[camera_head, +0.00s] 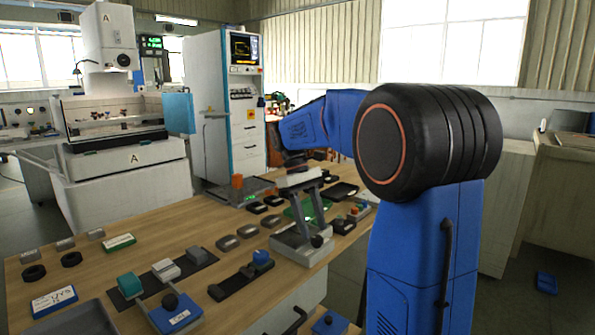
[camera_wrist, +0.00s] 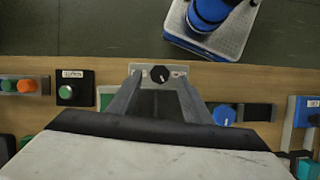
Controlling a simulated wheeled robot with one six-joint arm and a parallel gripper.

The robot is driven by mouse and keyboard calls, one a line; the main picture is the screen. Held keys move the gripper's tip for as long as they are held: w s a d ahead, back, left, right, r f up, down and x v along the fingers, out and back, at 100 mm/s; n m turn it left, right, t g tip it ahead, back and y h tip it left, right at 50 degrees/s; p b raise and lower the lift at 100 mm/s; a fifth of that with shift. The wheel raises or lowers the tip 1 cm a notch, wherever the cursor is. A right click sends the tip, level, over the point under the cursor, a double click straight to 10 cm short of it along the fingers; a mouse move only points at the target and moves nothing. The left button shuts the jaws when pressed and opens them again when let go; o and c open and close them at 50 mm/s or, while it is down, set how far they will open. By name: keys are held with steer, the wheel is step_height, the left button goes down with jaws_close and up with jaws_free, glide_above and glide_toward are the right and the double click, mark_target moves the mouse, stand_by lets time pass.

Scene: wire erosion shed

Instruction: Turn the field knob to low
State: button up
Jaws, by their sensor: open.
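A black round knob with a white pointer line (camera_wrist: 159,73) sits on a pale plate at the table's edge in the wrist view. Its pointer seems to lean toward the lower right; the plate's marks are too small to read. In the head view the black knob (camera_head: 317,241) is on the front of a grey box (camera_head: 290,248). I take it for the field knob, though no label is legible. My gripper (camera_wrist: 158,82) is open, its fingers either side of the knob in the wrist view. In the head view my gripper (camera_head: 308,229) is over the box; contact cannot be told.
A blue knob on a black strip (camera_wrist: 224,115) lies to the right in the wrist view. A green button box (camera_wrist: 75,88) and an orange-green button box (camera_wrist: 20,86) are to the left. The wooden table (camera_head: 215,295) holds several small parts.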

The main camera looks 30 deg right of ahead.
steer(key=v, duration=1.5)
